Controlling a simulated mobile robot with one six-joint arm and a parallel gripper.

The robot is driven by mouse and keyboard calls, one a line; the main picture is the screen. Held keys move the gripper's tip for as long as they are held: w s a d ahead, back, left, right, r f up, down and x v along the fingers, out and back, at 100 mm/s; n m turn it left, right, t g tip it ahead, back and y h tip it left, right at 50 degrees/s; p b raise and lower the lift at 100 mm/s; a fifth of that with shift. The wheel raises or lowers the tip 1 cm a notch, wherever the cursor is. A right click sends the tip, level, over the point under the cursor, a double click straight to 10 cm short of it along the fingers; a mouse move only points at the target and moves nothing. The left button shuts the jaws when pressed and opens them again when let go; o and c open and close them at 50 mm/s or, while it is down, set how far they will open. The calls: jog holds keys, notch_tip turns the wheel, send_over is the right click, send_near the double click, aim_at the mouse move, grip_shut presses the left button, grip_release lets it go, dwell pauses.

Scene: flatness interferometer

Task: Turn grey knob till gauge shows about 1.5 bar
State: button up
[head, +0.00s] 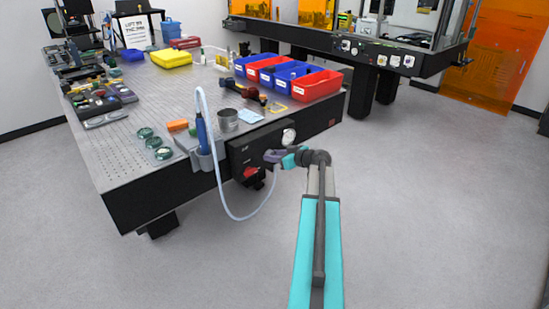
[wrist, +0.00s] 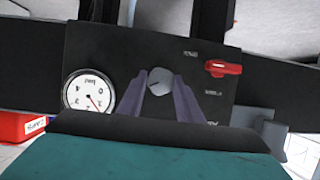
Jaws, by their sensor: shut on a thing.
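The grey knob (wrist: 160,80) is on the front of a black panel (wrist: 115,45). My gripper (wrist: 160,83) is shut on it, with one purple finger on each side. A white line shows on the knob's face. The round white gauge (wrist: 88,91) is left of the knob and appears upside down in the wrist view. Its red needle points to the lower right, seemingly between 1 and 2; the exact value is too small to read. In the head view the gauge (head: 289,136) sits above my gripper (head: 273,156), which hides the knob.
A red handle (wrist: 222,68) is on the same panel; it also shows in the head view (head: 250,173). A pale hose (head: 222,195) hangs in a loop near my gripper. Red and blue bins (head: 316,87) stand on the metal table (head: 125,185). The floor in front is clear.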

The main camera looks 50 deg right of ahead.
jog(key=o, duration=1)
jog(key=shift+o, duration=0.2)
jog(key=b+v, duration=0.2)
jog(key=v, duration=1.2)
jog(key=shift+w+a, duration=0.1)
